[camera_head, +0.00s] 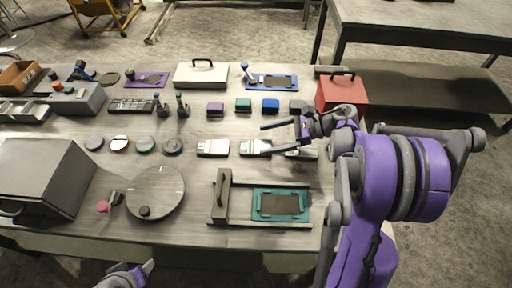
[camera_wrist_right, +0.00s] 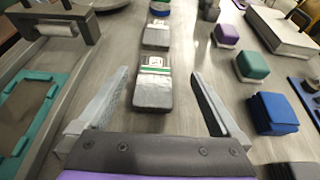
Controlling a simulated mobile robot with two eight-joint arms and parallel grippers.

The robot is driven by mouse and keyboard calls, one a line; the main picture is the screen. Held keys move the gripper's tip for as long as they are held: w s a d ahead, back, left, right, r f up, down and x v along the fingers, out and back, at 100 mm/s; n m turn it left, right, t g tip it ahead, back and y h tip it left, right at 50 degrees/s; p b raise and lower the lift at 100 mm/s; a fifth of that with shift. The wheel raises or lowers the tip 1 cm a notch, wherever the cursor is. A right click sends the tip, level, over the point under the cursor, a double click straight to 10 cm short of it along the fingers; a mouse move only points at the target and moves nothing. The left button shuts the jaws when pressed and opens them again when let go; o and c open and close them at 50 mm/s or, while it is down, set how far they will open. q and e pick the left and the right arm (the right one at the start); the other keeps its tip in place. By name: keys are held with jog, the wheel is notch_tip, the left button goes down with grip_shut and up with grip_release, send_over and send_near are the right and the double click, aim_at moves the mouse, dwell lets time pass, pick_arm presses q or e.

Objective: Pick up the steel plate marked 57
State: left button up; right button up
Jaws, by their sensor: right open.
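Small grey steel plates with white-and-green labels lie in a row on the table. In the head view I see a left plate (camera_head: 213,148) and a middle plate (camera_head: 250,149); another light piece (camera_head: 306,154) is partly hidden under my right gripper. I cannot read 57 on any of them. My right gripper (camera_head: 266,139) is open and empty, above the row. In the right wrist view its fingers (camera_wrist_right: 160,73) spread either side of the nearer plate (camera_wrist_right: 153,93), with the farther plate (camera_wrist_right: 156,36) beyond. My left gripper (camera_head: 140,272) is at the bottom edge, partly cut off.
Purple (camera_head: 215,109), green (camera_head: 243,104) and blue (camera_head: 271,105) blocks stand behind the row. A teal frame (camera_head: 262,214) with a handled bar lies in front. A red box (camera_head: 341,91) stands at the right, a round disc (camera_head: 160,187) at front left.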

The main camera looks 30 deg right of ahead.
aim_at(244, 146)
jog(key=x, duration=0.6)
jog(key=shift+s+a+f, duration=0.2)
jog(key=shift+a+f, duration=0.05)
jog(key=shift+f, duration=0.05)
grip_shut()
